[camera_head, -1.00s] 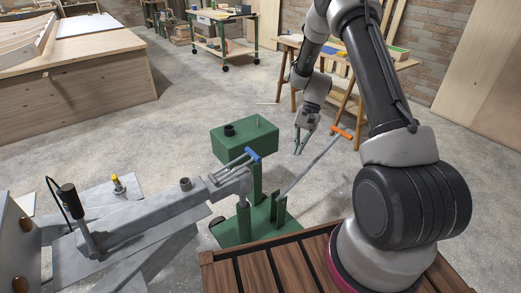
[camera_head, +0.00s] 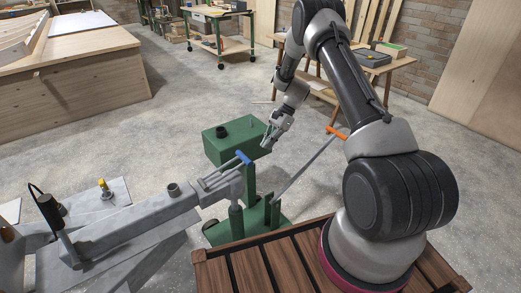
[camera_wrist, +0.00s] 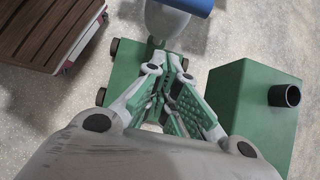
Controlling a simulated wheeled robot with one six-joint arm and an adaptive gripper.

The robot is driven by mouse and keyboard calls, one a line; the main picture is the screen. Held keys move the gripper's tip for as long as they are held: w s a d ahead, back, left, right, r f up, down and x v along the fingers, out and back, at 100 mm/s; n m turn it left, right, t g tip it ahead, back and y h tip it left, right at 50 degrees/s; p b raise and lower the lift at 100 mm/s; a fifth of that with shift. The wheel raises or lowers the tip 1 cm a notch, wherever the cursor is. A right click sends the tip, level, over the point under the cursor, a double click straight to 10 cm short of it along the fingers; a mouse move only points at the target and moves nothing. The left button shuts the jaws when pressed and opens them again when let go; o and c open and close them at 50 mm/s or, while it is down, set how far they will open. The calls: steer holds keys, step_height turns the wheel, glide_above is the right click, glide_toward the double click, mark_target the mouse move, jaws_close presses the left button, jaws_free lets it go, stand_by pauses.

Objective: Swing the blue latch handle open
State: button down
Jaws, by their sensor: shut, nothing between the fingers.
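The blue latch handle (camera_head: 243,157) is a short blue grip at the end of the grey trailer coupling (camera_head: 210,186), beside the green box of the tow unit. Part of the blue grip also shows at the top edge of the wrist view (camera_wrist: 188,4). My gripper (camera_head: 267,144) is above and to the right of the handle in the head view, apart from it, pointing down near the green box. In the wrist view the fingers (camera_wrist: 172,64) are together and empty, with the handle beyond their tips.
A green box (camera_head: 222,147) with a black cap stands just behind the handle. A long grey lever with an orange grip (camera_head: 337,132) slants up at the right. The slatted wooden deck (camera_head: 262,264) is in front. Open concrete floor lies behind.

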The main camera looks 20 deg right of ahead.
steer(key=s+a+f, duration=0.2)
steer(key=a+f, duration=0.1)
steer(key=a, duration=0.4)
steer(key=shift+s+f, duration=0.2)
steer(key=shift+f, duration=0.2)
steer(key=shift+a, duration=0.1)
